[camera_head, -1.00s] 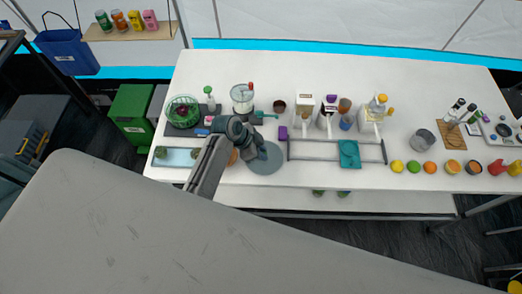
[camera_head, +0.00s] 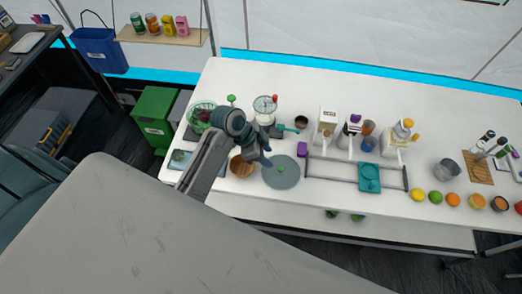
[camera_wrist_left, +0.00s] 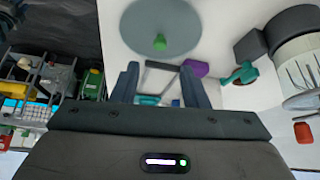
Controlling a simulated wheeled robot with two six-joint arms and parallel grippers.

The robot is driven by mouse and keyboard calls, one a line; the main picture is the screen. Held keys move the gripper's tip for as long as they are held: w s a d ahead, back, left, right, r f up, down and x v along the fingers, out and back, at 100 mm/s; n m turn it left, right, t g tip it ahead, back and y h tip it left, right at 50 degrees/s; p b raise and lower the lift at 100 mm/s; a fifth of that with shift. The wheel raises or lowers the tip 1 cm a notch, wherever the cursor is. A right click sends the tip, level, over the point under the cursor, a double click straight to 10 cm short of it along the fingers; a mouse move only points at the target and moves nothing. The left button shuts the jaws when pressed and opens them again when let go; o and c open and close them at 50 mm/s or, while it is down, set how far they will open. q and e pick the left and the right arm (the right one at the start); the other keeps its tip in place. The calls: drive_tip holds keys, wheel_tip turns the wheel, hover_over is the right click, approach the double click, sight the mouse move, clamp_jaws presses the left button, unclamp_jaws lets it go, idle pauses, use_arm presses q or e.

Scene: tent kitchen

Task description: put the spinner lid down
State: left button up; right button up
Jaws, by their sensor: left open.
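The spinner lid (camera_head: 277,180) is a flat grey-blue disc with a small green knob (camera_head: 281,168). It appears to lie flat on the white table near the front edge. It also shows in the left wrist view (camera_wrist_left: 195,25), its knob just past my fingertips. My left gripper (camera_head: 264,158) is at the disc's upper left edge in the head view. Its fingers are open (camera_wrist_left: 160,85), with nothing held between them. The green salad spinner bowl (camera_head: 193,108) stands at the table's left, partly hidden by my arm. My right gripper is not in view.
A wooden bowl (camera_head: 240,168) sits left of the disc. A purple block (camera_head: 302,148) and a grey rail frame with a teal piece (camera_head: 369,184) are to the right. A clear jar (camera_head: 262,104) and dispensers (camera_head: 326,122) stand behind. The table's back strip is clear.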

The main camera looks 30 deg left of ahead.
use_arm(q)
drive_tip(key=shift+v, duration=1.7)
